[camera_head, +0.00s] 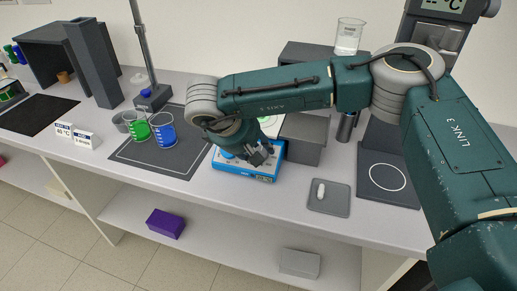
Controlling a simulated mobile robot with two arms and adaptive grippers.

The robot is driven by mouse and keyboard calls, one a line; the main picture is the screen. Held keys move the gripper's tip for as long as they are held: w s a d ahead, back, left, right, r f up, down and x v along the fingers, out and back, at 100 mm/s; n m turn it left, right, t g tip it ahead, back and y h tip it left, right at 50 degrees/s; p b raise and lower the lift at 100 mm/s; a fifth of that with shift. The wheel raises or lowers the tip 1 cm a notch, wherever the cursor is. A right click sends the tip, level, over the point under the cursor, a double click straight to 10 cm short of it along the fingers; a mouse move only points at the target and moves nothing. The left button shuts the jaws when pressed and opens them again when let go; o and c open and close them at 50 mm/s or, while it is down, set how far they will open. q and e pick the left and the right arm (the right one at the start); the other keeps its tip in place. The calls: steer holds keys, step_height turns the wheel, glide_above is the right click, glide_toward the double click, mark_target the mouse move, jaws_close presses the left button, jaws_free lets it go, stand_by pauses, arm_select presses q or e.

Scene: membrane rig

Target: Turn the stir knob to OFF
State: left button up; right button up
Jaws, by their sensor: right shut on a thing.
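The blue stirrer (232,170) stands near the front edge of the bench, with a small display at the right of its front and a pale round top partly showing behind my arm. My right gripper (260,155) reaches down over its front from above. Its fingers are shut at the front controls, on what appears to be the stir knob. The knob itself is hidden by the fingers, so its setting cannot be read. My left gripper is not in view.
A green beaker (138,127) and a blue beaker (163,130) stand on a dark mat (185,165) to the left. A grey tray (328,204) holding a small white piece lies to the right. A glass beaker (348,38) stands at the back. Small label cards (85,140) stand at left.

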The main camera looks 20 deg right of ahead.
steer(key=shift+s+f, duration=0.2)
stand_by(0.3)
steer(key=o, duration=1.1)
steer(key=shift+r, duration=0.15)
steer(key=shift+a+r, duration=0.3)
steer(key=shift+r, duration=0.2)
steer(key=v, duration=1.1)
steer(key=shift+s+f, duration=0.1)
steer(key=shift+s, duration=0.05)
